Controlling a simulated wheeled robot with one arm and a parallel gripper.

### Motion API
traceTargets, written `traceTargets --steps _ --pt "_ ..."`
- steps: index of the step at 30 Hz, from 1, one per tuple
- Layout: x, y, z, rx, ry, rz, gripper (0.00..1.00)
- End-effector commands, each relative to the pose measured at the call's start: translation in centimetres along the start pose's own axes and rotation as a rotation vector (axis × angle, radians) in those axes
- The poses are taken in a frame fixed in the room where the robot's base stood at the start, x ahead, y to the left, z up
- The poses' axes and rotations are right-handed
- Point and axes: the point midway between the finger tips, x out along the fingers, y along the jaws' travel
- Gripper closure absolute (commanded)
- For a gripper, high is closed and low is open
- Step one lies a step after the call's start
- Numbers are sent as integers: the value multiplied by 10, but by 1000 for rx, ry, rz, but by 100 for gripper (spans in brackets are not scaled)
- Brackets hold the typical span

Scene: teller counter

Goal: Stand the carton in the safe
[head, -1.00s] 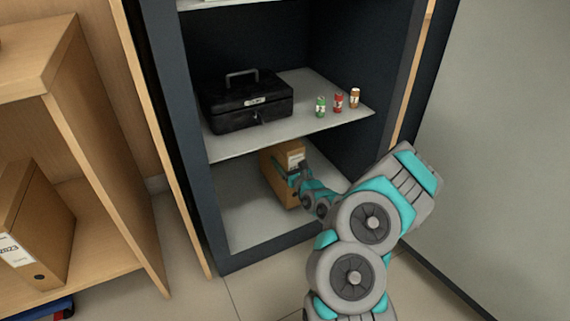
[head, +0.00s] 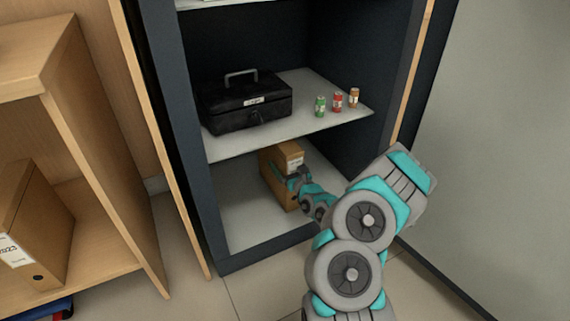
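The brown carton (head: 273,172), with a white label on it, is inside the safe (head: 197,150), in the bottom compartment below the grey shelf. It looks upright, with its top close under the shelf's front edge. I cannot tell whether its base touches the safe floor (head: 247,213). My gripper (head: 291,178) is at the carton's front right side and overlaps it in the view. The fingers are small and partly hidden by my wrist, so I cannot tell whether they grip the carton.
On the shelf (head: 245,143) above are a black cash box (head: 246,102) and three small rolls: green (head: 320,106), red (head: 338,102) and brown (head: 354,97). A wooden cabinet at left holds a brown binder (head: 35,222). The safe floor left of the carton is clear.

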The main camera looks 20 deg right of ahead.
Motion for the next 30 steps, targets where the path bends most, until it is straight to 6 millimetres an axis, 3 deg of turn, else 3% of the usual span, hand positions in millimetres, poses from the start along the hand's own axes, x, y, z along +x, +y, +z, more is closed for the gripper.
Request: traceTargets --steps 5,21,30 --pt "0 0 6 -1 -1 0 0" --pt "-82 -2 6 4 3 -4 0" --pt "-113 -2 5 1 3 -3 0"
